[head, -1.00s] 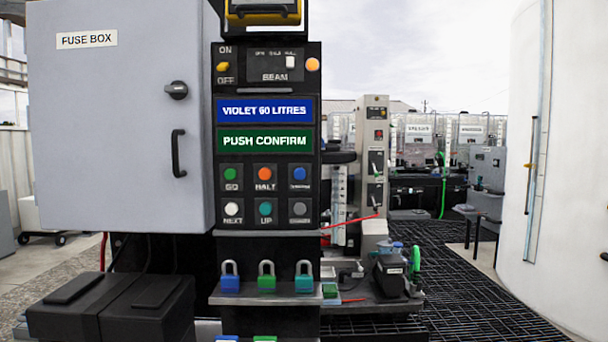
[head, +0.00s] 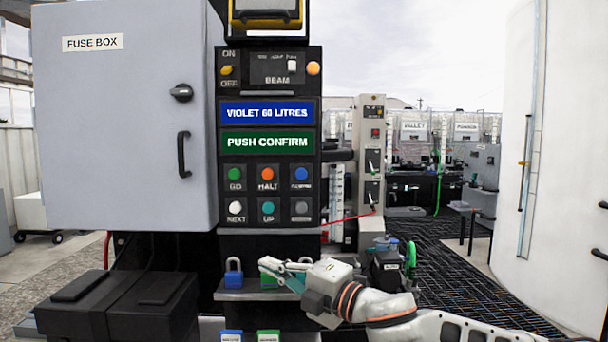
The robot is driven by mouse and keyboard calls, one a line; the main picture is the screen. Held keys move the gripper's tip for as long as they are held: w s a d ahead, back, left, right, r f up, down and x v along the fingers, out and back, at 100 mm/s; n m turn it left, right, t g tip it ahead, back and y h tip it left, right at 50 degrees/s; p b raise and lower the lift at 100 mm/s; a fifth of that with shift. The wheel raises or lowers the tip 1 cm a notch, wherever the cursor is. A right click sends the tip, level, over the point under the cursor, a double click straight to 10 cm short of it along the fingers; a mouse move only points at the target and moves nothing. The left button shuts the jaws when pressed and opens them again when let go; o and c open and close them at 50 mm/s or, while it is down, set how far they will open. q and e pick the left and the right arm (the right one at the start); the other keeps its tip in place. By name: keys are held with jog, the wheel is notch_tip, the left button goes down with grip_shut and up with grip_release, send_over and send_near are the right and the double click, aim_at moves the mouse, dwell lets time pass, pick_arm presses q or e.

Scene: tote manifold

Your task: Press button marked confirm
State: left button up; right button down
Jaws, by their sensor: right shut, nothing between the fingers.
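The black control panel (head: 268,243) stands in the middle. Its green display (head: 267,143) reads PUSH CONFIRM. Below it are two rows of buttons: green GO (head: 235,174), orange HALT (head: 267,174) and a blue button (head: 301,174) whose small label is too blurred to read surely; then white NEXT (head: 235,207), teal UP (head: 268,208) and a grey button (head: 301,208) with an unreadable label. My right gripper (head: 264,267) is shut and empty, pointing left below the button rows, in front of the padlocks. My left gripper is not in view.
A grey fuse box (head: 120,130) with a handle adjoins the panel on the left. A blue padlock (head: 233,272) hangs below the buttons; others are partly hidden by my right gripper. Black bins (head: 115,305) stand at lower left. A white tank (head: 560,170) rises at right.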

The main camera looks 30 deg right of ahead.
aim_at(305, 178)
jog(key=s+d+r+n+t, duration=0.1)
jog(key=s+d+r+n, duration=0.1)
jog(key=r, duration=0.6)
jog(key=s+d+r+n+t+h, duration=0.1)
jog(key=s+r, duration=0.3)
jog(key=r, duration=0.5)
jog(key=shift+s+d+n+t+h, duration=0.35)
jog(key=shift+d+n, duration=0.1)
jog(key=shift+n, duration=0.25)
jog(key=shift+r, duration=0.1)
jog(key=shift+w+d+p, duration=0.35)
jog(key=shift+w+d, duration=0.45)
jog(key=shift+w, duration=0.45)
jog(key=shift+w+d+p, duration=0.3)
jog(key=shift+w+d, duration=0.45)
jog(key=shift+w, duration=0.45)
jog(key=shift+w+d+p, duration=0.35)
jog(key=shift+w+d, duration=0.45)
jog(key=shift+w, duration=0.45)
jog(key=shift+w+d+p, duration=0.2)
jog(key=shift+w+p, duration=0.1)
